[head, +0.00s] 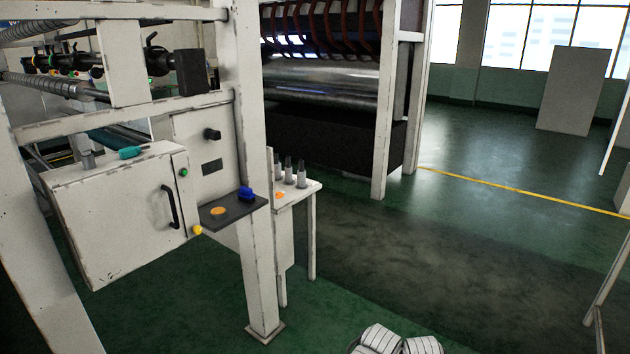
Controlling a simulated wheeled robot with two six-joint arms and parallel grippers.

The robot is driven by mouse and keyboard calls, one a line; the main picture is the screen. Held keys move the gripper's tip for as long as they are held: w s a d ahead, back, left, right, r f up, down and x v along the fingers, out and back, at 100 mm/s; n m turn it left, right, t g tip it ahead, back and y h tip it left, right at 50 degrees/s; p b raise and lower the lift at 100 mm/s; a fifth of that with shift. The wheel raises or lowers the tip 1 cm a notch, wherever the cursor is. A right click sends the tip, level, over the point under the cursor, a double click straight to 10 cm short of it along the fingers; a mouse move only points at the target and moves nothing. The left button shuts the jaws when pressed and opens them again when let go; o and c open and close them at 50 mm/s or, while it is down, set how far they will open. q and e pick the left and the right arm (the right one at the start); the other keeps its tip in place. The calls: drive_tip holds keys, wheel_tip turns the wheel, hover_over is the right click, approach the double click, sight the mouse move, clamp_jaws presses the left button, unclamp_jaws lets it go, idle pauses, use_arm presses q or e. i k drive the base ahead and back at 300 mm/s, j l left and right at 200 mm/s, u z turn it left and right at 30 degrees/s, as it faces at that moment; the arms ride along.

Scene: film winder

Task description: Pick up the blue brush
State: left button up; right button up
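A small dark blue object (246,194), which may be the blue brush, sits on a dark shelf (232,211) on the front of the white machine frame. It is too small to make out bristles or a handle. A teal object (130,153) lies on top of the white cabinet (120,220) to the left, and I cannot tell what it is.
An orange disc (218,211) lies on the dark shelf beside the blue object. A white side table (300,190) with several grey bottles stands behind the white post (255,260). The floor (470,260) to the right is open, crossed by a yellow line.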

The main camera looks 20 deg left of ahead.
sight(245, 195)
drive_tip(key=i+l+u, duration=0.2)
drive_tip(key=i, duration=0.4)
drive_tip(key=i+u, duration=0.15)
drive_tip(key=i, duration=0.45)
drive_tip(key=i+u, duration=0.25)
drive_tip(key=u, duration=0.15)
drive_tip(key=i+l+u, duration=0.2)
drive_tip(key=u, duration=0.2)
drive_tip(key=i+l+u, duration=0.2)
drive_tip(key=u, duration=0.2)
drive_tip(key=i+l+u, duration=0.15)
drive_tip(key=l+u, duration=0.25)
drive_tip(key=j, duration=0.1)
